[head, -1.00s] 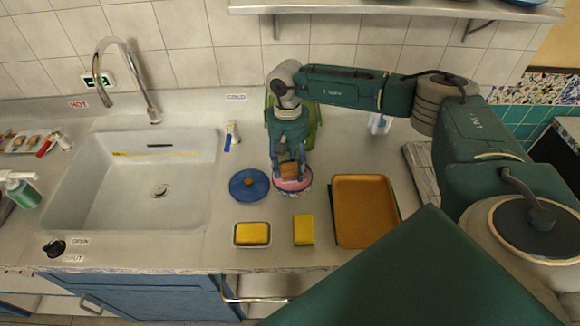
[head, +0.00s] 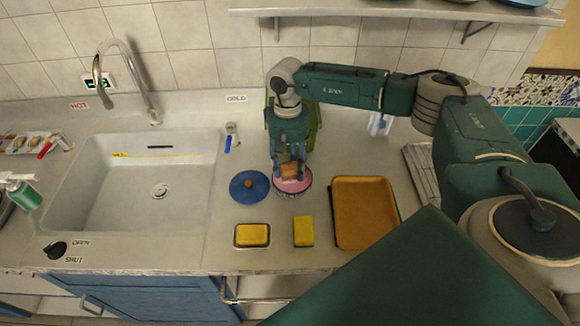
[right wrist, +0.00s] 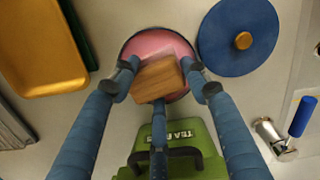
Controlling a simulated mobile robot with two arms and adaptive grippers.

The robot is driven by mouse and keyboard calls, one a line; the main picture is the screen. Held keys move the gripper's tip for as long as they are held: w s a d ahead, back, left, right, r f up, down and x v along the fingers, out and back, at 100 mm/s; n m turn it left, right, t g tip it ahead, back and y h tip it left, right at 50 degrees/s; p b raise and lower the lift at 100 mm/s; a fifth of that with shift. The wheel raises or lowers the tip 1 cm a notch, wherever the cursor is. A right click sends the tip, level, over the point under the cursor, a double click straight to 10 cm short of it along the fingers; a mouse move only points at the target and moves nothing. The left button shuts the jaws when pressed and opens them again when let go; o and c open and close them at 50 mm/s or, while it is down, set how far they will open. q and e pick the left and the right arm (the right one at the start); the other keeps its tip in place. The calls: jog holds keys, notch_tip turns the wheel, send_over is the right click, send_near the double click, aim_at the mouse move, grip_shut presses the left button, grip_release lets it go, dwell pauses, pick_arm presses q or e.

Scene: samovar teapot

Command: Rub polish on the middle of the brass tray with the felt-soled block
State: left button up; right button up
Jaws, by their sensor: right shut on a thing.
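The brass tray (head: 363,213) lies flat on the counter at right of centre in the head view, and its corner shows in the right wrist view (right wrist: 40,45). My right gripper (head: 290,170) is shut on the wooden block (right wrist: 157,80). It holds the block at a round bowl of pink polish (head: 293,184), left of the tray; the polish also shows behind the block in the right wrist view (right wrist: 155,45). The block's felt underside is hidden, and I cannot tell whether it touches the polish. My left gripper is not in view.
A blue lid (head: 249,186) lies beside the bowl. A yellow sponge in a dish (head: 252,235) and a yellow sponge or cloth (head: 303,231) lie in front. A green bag-like thing (right wrist: 188,135) stands behind the bowl. The sink (head: 150,185) is at left.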

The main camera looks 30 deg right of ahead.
aim_at(291, 167)
jog(key=shift+r+p, duration=1.25)
jog(key=shift+r, duration=1.75)
